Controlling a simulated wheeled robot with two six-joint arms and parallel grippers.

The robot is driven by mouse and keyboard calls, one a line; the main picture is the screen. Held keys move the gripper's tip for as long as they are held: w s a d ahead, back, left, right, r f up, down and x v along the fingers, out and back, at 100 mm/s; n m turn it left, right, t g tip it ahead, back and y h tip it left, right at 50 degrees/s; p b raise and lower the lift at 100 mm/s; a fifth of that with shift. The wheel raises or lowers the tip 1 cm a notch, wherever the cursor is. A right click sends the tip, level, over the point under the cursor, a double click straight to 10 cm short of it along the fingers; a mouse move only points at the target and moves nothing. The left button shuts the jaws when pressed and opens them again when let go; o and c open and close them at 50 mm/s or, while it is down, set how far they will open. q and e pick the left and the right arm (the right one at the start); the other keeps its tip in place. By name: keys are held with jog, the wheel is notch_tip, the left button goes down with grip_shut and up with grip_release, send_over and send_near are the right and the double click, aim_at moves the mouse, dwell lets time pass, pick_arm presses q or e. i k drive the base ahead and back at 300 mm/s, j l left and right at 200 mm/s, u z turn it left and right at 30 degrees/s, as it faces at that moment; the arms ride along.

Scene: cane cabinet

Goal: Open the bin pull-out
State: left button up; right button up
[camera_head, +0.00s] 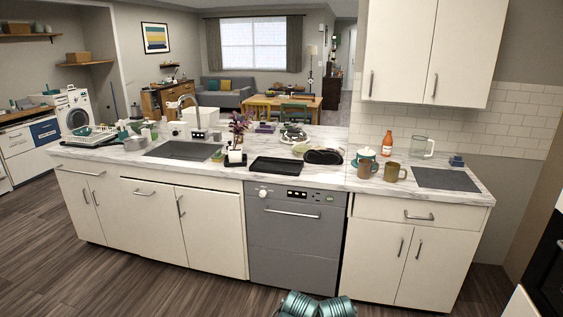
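No bin shows in this view. A tall cream front (155,222) below the sink has a horizontal handle (145,193) near its top edge, like a pull-out front, and it stands shut flush with its neighbours. I cannot tell for sure that this is the bin pull-out. Teal metal parts at the bottom edge look like my own body. Neither of my gripper's fingertips can be made out, and nothing touches the cabinet fronts.
Right of it are a cream door (212,232) with a vertical handle and a grey dishwasher (293,240), both shut. The sink (184,150), a black tray (274,166) and mugs are on the marble counter (330,177). The wooden floor (140,275) before the cabinets is clear.

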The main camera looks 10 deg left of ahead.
aim_at(152, 208)
jog(key=i+u, duration=0.2)
jog(key=i, duration=0.4)
jog(key=i+l+u, duration=0.2)
jog(key=i, duration=0.4)
jog(key=i+j+u, duration=0.1)
jog(key=i+u, duration=0.2)
jog(key=u, duration=0.2)
jog(key=i+u, duration=0.3)
jog(key=u, duration=0.15)
jog(key=i+l+u, duration=0.1)
jog(key=i+u, duration=0.2)
jog(key=u, duration=0.2)
jog(key=i+j+u, duration=0.2)
jog(key=u, duration=0.25)
jog(key=i+j+u, duration=0.1)
jog(key=i+u, duration=0.7)
jog(key=u, duration=0.15)
jog(key=i+l+u, duration=0.15)
jog(key=i+u, duration=0.15)
jog(key=u, duration=0.15)
jog(key=i+z, duration=0.1)
jog(key=i, duration=0.25)
jog(key=z, duration=3.6)
